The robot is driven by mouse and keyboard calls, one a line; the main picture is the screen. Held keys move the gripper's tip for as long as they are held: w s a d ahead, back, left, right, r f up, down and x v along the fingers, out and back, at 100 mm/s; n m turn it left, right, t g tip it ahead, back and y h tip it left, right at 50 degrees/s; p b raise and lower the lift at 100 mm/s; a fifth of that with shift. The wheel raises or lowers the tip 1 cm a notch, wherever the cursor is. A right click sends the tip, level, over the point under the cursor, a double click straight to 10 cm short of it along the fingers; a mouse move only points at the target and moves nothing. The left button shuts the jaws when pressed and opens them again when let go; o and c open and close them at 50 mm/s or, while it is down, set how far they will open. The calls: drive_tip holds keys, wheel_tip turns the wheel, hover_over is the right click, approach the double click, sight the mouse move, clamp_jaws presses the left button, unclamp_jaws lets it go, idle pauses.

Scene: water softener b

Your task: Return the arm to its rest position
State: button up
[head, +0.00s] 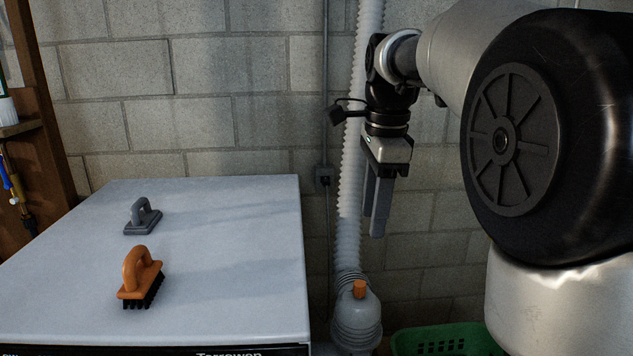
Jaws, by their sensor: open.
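My gripper (377,207) hangs pointing down in the head view, to the right of the white appliance top and in front of the block wall. Its two long grey fingers look close together from this angle, and nothing shows between them. My arm reaches in from the upper right, folded at a large dark joint. The gripper is apart from the objects on the appliance.
The white appliance (220,240) carries a grey-handled brush (142,218) and an orange brush (140,276). A green basket (450,340) sits low at right. Wooden shelving (45,110) stands left.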

drive_tip(key=s+f+n+t+p, duration=0.1)
drive_tip(key=s+f+n+t, duration=0.1)
drive_tip(key=s+n, duration=0.7)
drive_tip(key=s+f+n+t+p, duration=0.1)
drive_tip(key=s+f+n, duration=0.3)
drive_tip(key=s+n, duration=0.5)
drive_tip(key=s+t, duration=0.1)
drive_tip(key=s, duration=0.2)
drive_tip(key=shift+a+t, duration=0.25)
drive_tip(key=shift+t, duration=0.05)
